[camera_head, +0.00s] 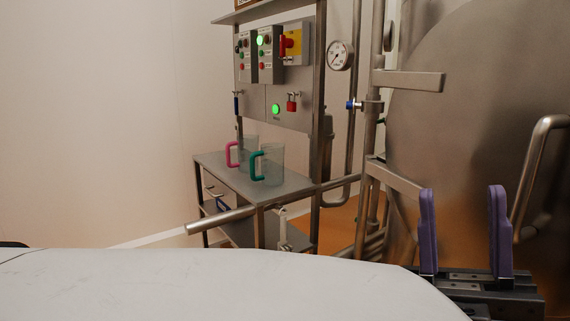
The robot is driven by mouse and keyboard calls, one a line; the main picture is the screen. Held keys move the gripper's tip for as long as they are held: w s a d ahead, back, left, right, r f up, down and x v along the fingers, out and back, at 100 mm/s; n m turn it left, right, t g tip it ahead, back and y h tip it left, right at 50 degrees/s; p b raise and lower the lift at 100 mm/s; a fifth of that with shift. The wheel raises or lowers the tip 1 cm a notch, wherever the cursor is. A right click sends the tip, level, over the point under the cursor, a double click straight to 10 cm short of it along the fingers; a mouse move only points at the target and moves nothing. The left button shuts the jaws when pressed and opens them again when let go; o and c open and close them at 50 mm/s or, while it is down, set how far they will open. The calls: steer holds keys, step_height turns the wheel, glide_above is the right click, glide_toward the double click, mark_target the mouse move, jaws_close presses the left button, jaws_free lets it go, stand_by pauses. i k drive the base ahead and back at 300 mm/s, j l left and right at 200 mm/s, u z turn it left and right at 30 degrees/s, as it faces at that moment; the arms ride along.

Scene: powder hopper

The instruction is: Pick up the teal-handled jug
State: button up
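The teal-handled jug (272,165) is a clear jug standing upright on a small metal bench (298,184). Its teal handle (254,166) faces left. A second clear jug (249,147) with a pink handle (231,154) stands just behind it and to the left, partly overlapped by it. My gripper (465,235) is at the lower right, with two purple fingers pointing up and wide apart. Nothing is between the fingers. The gripper is well to the right of the bench and nearer to the camera, apart from both jugs.
A control panel (290,104) with green lights, a red switch and a padlock rises behind the bench. A pressure gauge (340,55) and pipes stand right of it. A large steel vessel (480,110) fills the right. A horizontal pipe (220,219) crosses before the bench.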

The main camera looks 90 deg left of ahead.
mark_target(272, 154)
steer(key=u, duration=2.65)
steer(key=i+l+u, duration=0.2)
steer(key=l, duration=0.35)
steer(key=i, duration=0.1)
